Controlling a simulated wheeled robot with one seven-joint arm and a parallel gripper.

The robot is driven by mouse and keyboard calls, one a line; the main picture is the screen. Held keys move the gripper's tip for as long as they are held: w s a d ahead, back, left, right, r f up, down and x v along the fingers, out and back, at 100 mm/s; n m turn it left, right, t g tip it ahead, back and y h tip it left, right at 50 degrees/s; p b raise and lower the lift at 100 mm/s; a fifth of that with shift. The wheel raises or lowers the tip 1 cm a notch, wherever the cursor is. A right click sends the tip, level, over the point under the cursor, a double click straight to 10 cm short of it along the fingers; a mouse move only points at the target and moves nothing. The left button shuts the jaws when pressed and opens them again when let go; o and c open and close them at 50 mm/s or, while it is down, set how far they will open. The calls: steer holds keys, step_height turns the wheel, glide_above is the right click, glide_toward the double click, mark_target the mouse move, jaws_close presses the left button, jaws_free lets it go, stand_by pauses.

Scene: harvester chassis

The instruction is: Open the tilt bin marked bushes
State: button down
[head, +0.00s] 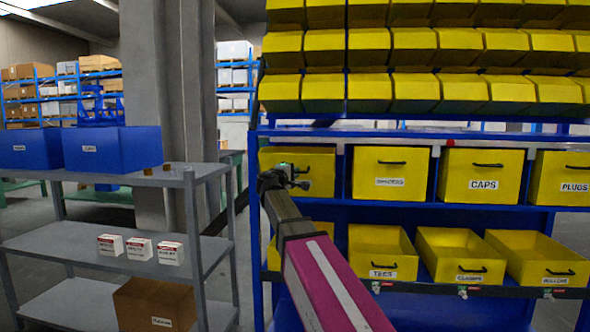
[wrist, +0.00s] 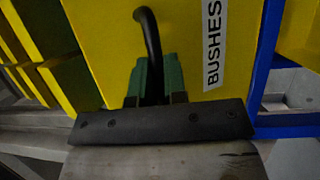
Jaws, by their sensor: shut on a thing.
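The yellow bushes bin (head: 318,160) is the leftmost of the upper row of tilt bins in the head view. Its front looks upright, in line with its neighbours. In the wrist view the bin front (wrist: 105,50) fills the middle, with a white BUSHES label (wrist: 213,45) turned on its side. Its black handle (wrist: 150,35) runs down between the green fingers of my gripper (wrist: 153,78), which is shut on it. In the head view my gripper (head: 297,178) is at the bin's lower left front and hides the label and most of the handle.
Closed bins marked CAPS (head: 482,170) and PLUGS (head: 565,175) stand to the right. Below, open-topped yellow bins (head: 460,245) stick out. Blue rack uprights (head: 258,220) border the left side. A grey shelf (head: 60,240) with small boxes stands further left.

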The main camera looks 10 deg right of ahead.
steer(key=shift+s+a+f, duration=0.2)
steer(key=shift+s+f, duration=0.4)
steer(key=shift+f, duration=0.05)
steer(key=shift+s+a+f, duration=0.15)
steer(key=shift+s+f, duration=0.4)
steer(key=shift+f, duration=0.1)
steer(key=c, duration=1.5)
jaws_free()
steer(key=shift+o, duration=0.2)
steer(key=v, duration=1)
steer(key=shift+s+a, duration=0.2)
steer(key=shift+s, duration=0.15)
